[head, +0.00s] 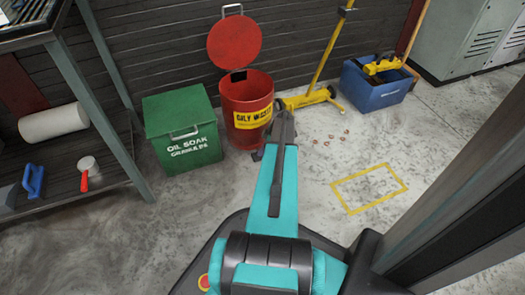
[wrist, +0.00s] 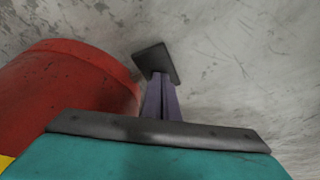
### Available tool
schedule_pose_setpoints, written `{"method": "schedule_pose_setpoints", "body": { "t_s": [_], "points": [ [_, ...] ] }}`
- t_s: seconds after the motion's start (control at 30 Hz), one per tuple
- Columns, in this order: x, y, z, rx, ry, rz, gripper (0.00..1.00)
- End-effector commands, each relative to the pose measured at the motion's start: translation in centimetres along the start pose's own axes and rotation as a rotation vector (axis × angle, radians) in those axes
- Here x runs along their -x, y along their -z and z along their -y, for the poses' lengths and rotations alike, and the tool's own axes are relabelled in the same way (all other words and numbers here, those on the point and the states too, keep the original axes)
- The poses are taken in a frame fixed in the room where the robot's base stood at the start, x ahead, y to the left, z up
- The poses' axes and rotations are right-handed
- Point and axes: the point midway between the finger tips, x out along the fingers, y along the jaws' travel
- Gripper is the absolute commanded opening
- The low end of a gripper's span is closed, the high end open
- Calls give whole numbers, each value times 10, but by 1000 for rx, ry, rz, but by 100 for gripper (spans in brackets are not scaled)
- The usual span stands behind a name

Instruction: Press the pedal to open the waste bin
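The waste bin (head: 247,105) is a red drum with a yellow label, standing on the floor against the wall. Its round red lid (head: 234,42) is raised, and the bin is open. In the wrist view the bin's red side (wrist: 70,85) fills the left. A dark square plate, which looks like the pedal (wrist: 155,60), lies beside the bin's foot. My gripper (wrist: 161,80) has its fingers together with nothing between them, and their tips overlap the plate's near edge. They appear to touch it. In the head view my arm hides most of the fingers and pedal.
A green oil-soak box (head: 182,130) stands left of the bin. A yellow wheeled stand (head: 310,98) and a blue crate (head: 377,92) are to the right. A metal bench (head: 100,75) is at far left.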

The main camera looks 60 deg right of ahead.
Motion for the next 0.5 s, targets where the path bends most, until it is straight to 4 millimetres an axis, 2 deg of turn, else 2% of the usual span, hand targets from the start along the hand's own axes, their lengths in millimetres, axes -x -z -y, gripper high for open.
{"method": "schedule_pose_setpoints", "body": {
  "t_s": [0.5],
  "points": [
    [24, 6, 7, -1, 0, 0, 0]
  ]
}}
